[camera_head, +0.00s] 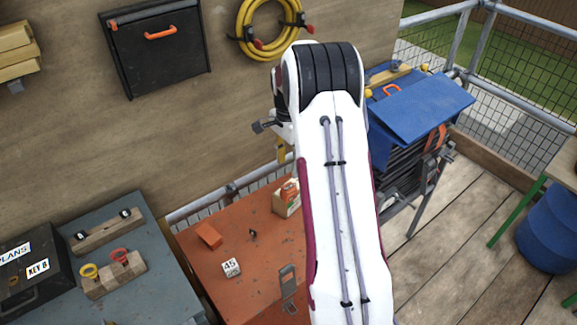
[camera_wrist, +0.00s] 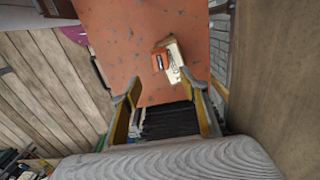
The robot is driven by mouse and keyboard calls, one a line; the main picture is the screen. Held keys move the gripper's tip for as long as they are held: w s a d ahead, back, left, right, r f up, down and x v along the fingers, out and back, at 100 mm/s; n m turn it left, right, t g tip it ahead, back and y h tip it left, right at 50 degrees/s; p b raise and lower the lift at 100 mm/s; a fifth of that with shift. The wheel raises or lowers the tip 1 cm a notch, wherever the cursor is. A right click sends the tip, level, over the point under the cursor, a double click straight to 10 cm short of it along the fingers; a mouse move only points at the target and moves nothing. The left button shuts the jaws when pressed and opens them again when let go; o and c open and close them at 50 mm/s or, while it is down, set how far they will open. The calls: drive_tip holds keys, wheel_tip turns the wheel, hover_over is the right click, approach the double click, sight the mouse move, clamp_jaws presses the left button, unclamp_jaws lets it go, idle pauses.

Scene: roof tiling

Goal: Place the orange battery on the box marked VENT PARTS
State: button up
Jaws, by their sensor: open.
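A small tan box (camera_head: 287,205) stands on the orange work surface in the head view, partly behind my arm; its lettering is too small to read. An orange piece (camera_head: 290,189) with a pale patch, likely the battery, is at the top of this box. In the wrist view the orange and dark piece (camera_wrist: 161,60) sits on or against the tan box (camera_wrist: 174,52); I cannot tell which. My gripper (camera_wrist: 160,78) is open, its fingers apart with nothing held between the tips, and the box lies beyond them. In the head view my arm largely hides the gripper.
The orange surface (camera_head: 250,290) also carries an orange block (camera_head: 208,235) and a white block marked 45 (camera_head: 231,267). A blue-covered stand (camera_head: 420,105) is right. A dark ribbed object (camera_wrist: 168,120) shows between the fingers.

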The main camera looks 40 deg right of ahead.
drive_tip(key=shift+a+r, duration=0.1)
idle(0.5)
drive_tip(key=s+a+r+n+t, duration=0.1)
drive_tip(key=s+a+r+n, duration=0.35)
drive_tip(key=a+r, duration=0.45)
drive_tip(key=s+a+r+n+t, duration=0.2)
drive_tip(key=s+a+r+n, duration=0.2)
drive_tip(key=s+a+r, duration=0.5)
drive_tip(key=s+a+r+n+t, duration=0.1)
drive_tip(key=s+a+n, duration=0.3)
drive_tip(key=s, duration=0.4)
drive_tip(key=s+a+r+n+t, duration=0.1)
drive_tip(key=s+a+r+n, duration=0.2)
drive_tip(key=s+a+n, duration=0.2)
drive_tip(key=s, duration=0.3)
drive_tip(key=shift+a+r+t, duration=0.2)
drive_tip(key=shift+a+t, duration=0.1)
drive_tip(key=shift+a, duration=0.1)
drive_tip(key=shift+s+n, duration=0.1)
drive_tip(key=shift+n, duration=0.15)
